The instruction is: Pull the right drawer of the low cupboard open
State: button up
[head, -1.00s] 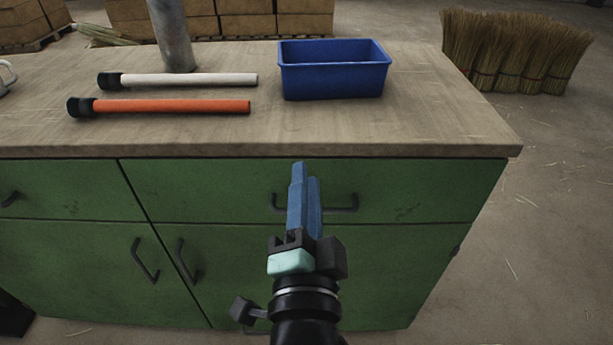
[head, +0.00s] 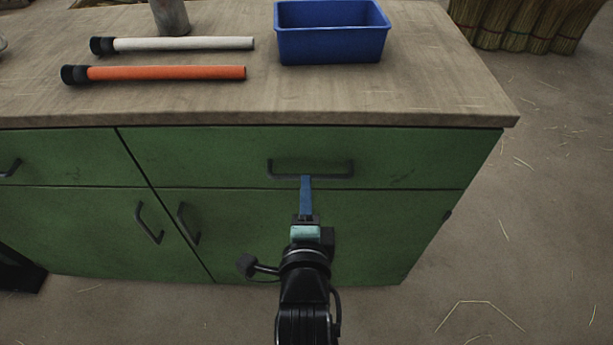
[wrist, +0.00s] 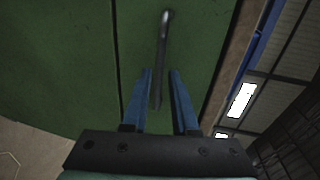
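The low green cupboard (head: 400,220) stands ahead under a wooden top. Its right drawer (head: 210,155) looks shut, flush with the front. The drawer's dark bar handle (head: 312,161) runs level across the drawer in the head view. My gripper (head: 306,180) points at the handle, its blue fingertips at the handle's lower edge in that view. In the wrist view my gripper (wrist: 160,75) is open, its two blue fingers apart, with the handle (wrist: 163,50) lying in line with the gap between them. Neither finger clearly touches the handle.
On the top lie a blue bin (head: 330,35), a white tube (head: 185,44) and an orange tube (head: 165,73). Lower door handles (head: 149,222) stick out below left. Broom bundles (head: 525,22) stand behind right. The floor right of the cupboard is mostly clear.

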aim_at(335, 156)
jog(key=shift+b+x, duration=0.35)
jog(key=shift+x, duration=2.15)
jog(key=shift+c, duration=0.4)
grip_shut()
